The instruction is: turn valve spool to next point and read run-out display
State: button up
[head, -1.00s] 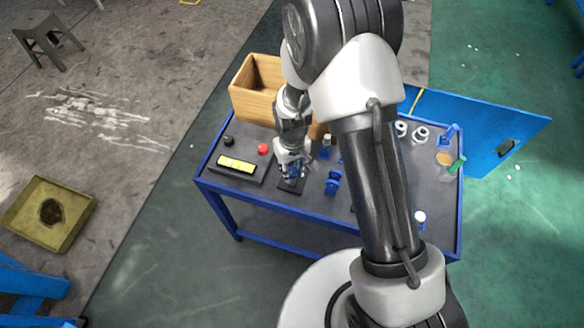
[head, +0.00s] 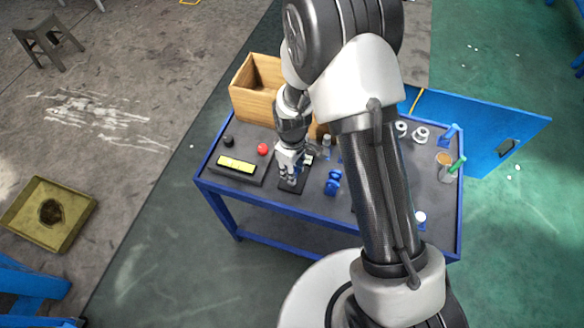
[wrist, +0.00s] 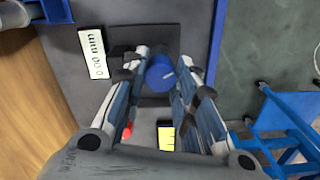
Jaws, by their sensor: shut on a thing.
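The valve spool shows as a blue round piece (wrist: 160,74) with a light mark on its top face, in the wrist view. It stands over a dark base plate (wrist: 190,40), which also shows in the head view (head: 294,187). My gripper (wrist: 165,76) is shut on the spool, with one finger on each side; in the head view my gripper (head: 289,179) points down at the plate and hides the spool. The white run-out display (wrist: 93,52) beside the plate appears to read 0.00 mm, seen sideways.
A yellow panel (head: 237,163), a red button (head: 262,149) and a black knob (head: 228,141) are on the left of the blue-edged bench (head: 218,192). Blue parts (head: 333,182) stand right of my gripper. A wooden box (head: 254,100) stands behind; my arm hides the bench's middle.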

dwell(0.3)
jog(key=o, duration=1.1)
notch_tip(320, 180, up, 12)
jog(key=shift+r, duration=0.1)
dwell(0.3)
